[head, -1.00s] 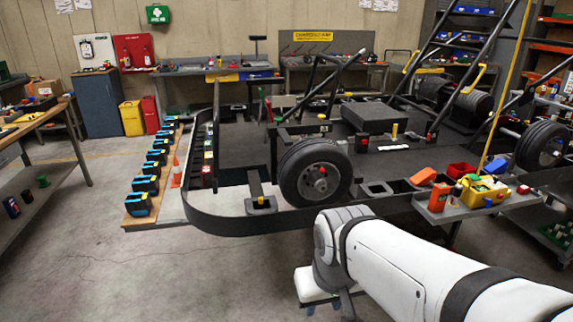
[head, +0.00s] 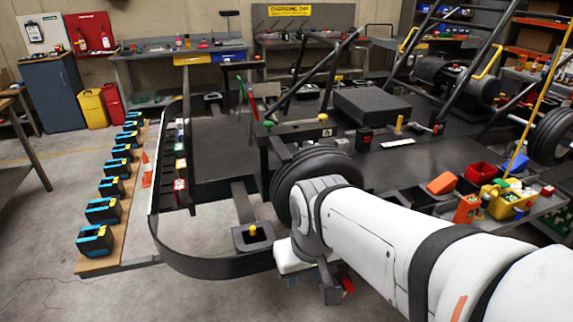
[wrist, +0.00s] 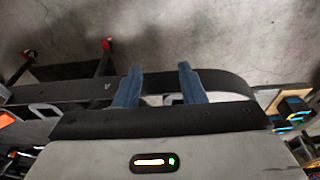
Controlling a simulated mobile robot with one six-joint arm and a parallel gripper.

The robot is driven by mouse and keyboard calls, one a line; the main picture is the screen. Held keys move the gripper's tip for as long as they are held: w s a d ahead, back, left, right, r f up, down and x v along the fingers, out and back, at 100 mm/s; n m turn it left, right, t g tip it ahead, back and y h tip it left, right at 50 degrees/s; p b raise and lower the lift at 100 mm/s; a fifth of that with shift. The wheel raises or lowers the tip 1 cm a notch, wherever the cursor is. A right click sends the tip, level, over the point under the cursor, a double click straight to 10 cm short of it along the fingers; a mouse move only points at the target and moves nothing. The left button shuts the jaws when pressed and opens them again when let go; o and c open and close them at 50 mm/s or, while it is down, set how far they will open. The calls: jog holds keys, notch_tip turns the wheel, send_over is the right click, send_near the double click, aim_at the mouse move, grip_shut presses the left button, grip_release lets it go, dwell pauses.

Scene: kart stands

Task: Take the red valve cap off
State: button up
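The kart's near front wheel (head: 316,160) shows only its upper tyre in the head view. My arm covers the hub, and I cannot make out a red valve cap on it now. My gripper (head: 318,285) hangs low beside the wheel, below the dark bumper's height, mostly hidden by my wrist. In the wrist view my gripper (wrist: 158,72) has its two blue fingers apart with nothing held between them. Beyond the fingers is a curved dark bumper (wrist: 225,82) over bare concrete floor. No valve cap is clear in the wrist view.
A side tray holds a yellow bin (head: 508,198), a red bin (head: 479,173) and an orange block (head: 441,183). A row of black-and-blue units stands on a board (head: 115,240) at left, by an orange cone (head: 146,170). The floor at the lower left is clear.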

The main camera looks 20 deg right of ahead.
jog(key=shift+o, duration=0.4)
jog(key=shift+d, duration=0.15)
jog(key=shift+o, duration=0.2)
jog(key=shift+w+d+f, duration=0.1)
jog(key=shift+w+d, duration=0.1)
jog(key=shift+d, duration=0.05)
jog(key=w+d+f+t+h+b, duration=0.25)
jog(key=w+d+t+b, duration=0.55)
jog(key=w+d+t, duration=0.7)
jog(key=w+y, duration=0.1)
jog(key=w, duration=0.2)
jog(key=w+d+f+g+b, duration=0.1)
jog(key=w, duration=0.3)
jog(key=w+y+b, duration=0.1)
jog(key=w, duration=0.3)
jog(key=shift+d+f+y, duration=0.15)
jog(key=shift+y, duration=0.2)
grip_shut()
